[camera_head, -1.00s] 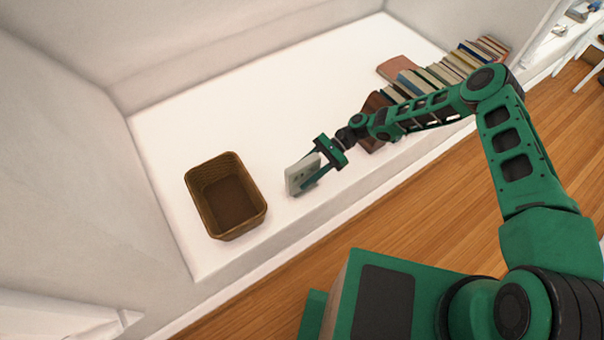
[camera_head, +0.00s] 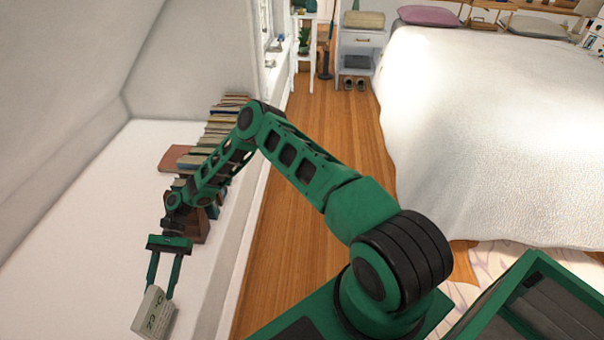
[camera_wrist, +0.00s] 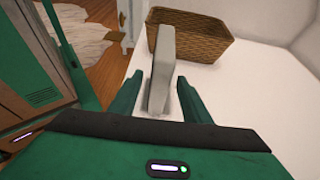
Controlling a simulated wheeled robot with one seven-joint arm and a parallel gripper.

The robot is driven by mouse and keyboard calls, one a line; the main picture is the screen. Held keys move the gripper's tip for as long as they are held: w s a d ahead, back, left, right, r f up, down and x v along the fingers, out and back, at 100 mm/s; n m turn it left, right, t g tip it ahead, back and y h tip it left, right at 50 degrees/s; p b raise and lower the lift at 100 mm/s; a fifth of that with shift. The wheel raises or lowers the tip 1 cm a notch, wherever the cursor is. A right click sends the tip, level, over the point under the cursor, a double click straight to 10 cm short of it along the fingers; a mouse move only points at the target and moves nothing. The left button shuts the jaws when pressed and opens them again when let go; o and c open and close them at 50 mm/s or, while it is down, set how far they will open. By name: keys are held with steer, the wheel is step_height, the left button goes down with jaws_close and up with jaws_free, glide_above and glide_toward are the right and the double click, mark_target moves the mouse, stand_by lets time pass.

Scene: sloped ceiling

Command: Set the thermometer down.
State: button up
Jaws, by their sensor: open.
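The thermometer (camera_head: 153,312) is a small pale grey block with dark display digits, at the lower left of the head view. It stands on the white ledge, slightly tilted in the picture. In the wrist view the thermometer (camera_wrist: 162,65) shows edge-on, between and beyond my fingers. My gripper (camera_head: 161,291) is open, with its fingertips at the near end of the thermometer. In the wrist view a gap shows on each side of it between the fingers of my gripper (camera_wrist: 159,82). Any slight contact is too small to tell.
A brown wicker basket (camera_wrist: 205,45) stands on the white ledge (camera_wrist: 255,95) just beyond the thermometer. A row of books (camera_head: 222,125) and a reddish-brown flat book (camera_head: 175,158) lie farther along the ledge, by my arm. A bed (camera_head: 480,130) is across the wooden floor (camera_head: 275,240).

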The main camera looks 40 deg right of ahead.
steer(key=w+d+r+n+t+h, duration=0.1)
steer(key=w+d+r+t+h, duration=0.15)
steer(key=d+r, duration=0.6)
steer(key=w+d+r+n+t+h, duration=0.1)
steer(key=d+r+n+h, duration=0.15)
steer(key=d+r, duration=0.6)
steer(key=s+d+r+t+h, duration=0.1)
steer(key=s+d+r, duration=0.1)
steer(key=d+r, duration=0.5)
steer(key=s+d+r+t+h, duration=0.1)
steer(key=s+d+r+t, duration=0.15)
steer(key=d, duration=0.95)
steer(key=s+d+r+m+t+h, duration=0.1)
steer(key=s+d+r+m+h, duration=0.1)
steer(key=s+d+r, duration=0.9)
steer(key=s+d+r+t, duration=0.2)
steer(key=s+d, duration=0.1)
steer(key=s, duration=1.1)
steer(key=shift+y, duration=0.3)
steer(key=shift+d+r, duration=0.1)
